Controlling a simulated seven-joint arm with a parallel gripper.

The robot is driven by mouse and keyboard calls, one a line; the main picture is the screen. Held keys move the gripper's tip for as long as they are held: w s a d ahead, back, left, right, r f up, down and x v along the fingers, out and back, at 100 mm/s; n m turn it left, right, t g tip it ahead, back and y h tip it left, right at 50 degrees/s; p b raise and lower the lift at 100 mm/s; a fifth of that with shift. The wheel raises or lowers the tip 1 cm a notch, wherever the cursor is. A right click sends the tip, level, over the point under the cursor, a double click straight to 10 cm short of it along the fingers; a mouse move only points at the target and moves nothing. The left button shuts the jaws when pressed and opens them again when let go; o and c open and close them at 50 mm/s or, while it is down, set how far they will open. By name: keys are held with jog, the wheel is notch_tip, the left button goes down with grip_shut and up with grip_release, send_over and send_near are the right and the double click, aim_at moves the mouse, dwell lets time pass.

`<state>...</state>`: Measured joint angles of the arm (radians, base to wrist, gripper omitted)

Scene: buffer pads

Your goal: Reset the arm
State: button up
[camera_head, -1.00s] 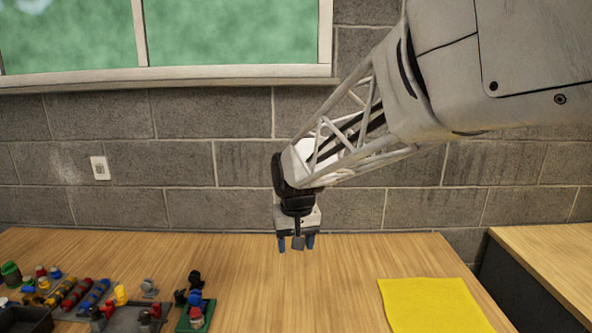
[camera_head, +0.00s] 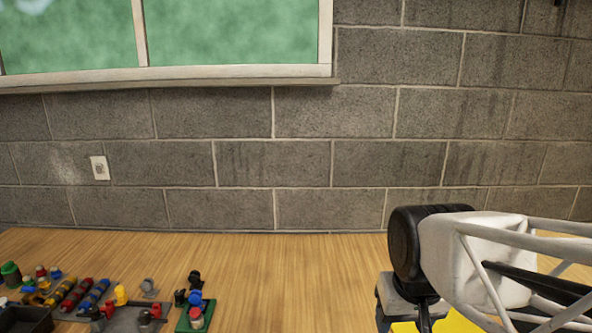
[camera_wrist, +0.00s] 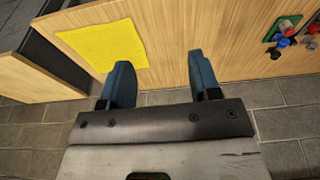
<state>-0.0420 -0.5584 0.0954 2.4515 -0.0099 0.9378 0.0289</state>
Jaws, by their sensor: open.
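My gripper (camera_wrist: 162,85) shows in the wrist view with its two blue fingers apart and nothing between them. In the head view my wrist is at the lower right, in front of the yellow mat, and my fingertips are below the picture's edge. The yellow mat (camera_head: 455,324) is mostly hidden behind my wrist there. In the wrist view the yellow mat (camera_wrist: 105,45) lies flat and bare on the wooden table (camera_wrist: 165,25).
A green base (camera_head: 196,316) with small coloured parts stands at the left of the table, next to a grey tray (camera_head: 125,318) and several coloured pieces. The middle of the table (camera_head: 295,280) is clear. A dark gap (camera_wrist: 60,50) separates this table from another wooden surface (camera_wrist: 35,75).

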jog(key=s, duration=0.1)
jog(key=s+d+f, duration=0.1)
jog(key=s, duration=0.2)
jog(key=shift+s+d+f, duration=0.2)
jog(key=shift+s+d, duration=0.15)
